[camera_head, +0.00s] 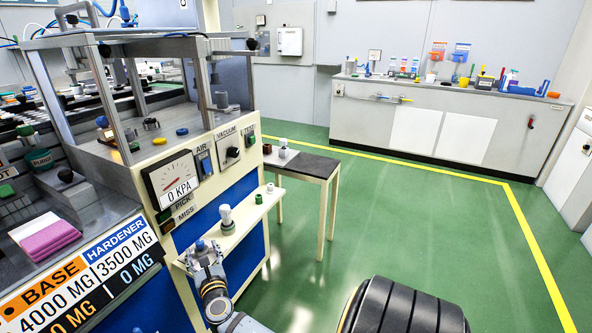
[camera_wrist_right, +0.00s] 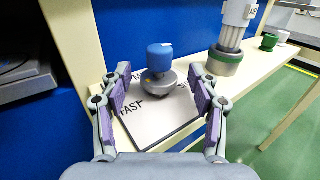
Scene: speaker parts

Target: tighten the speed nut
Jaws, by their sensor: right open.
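A blue round knob (camera_wrist_right: 160,57), which I take for the speed nut, stands upright on a domed metal base (camera_wrist_right: 159,82). They sit on a white plate (camera_wrist_right: 165,120) with black lettering that includes "FAST". The blue knob shows small in the head view (camera_head: 200,245). My right gripper (camera_wrist_right: 160,78) is open, with its purple-padded fingers on either side of the knob and base, apart from them. In the head view my right gripper (camera_head: 205,258) is at the near end of the cream ledge. My left gripper is not in view.
A grey-white cylinder with a green base (camera_wrist_right: 226,62) stands on the cream ledge (camera_head: 240,224), behind and right of the knob. Small green and white cups (camera_wrist_right: 269,41) are farther along. The blue cabinet wall (camera_wrist_right: 135,25) rises behind the ledge.

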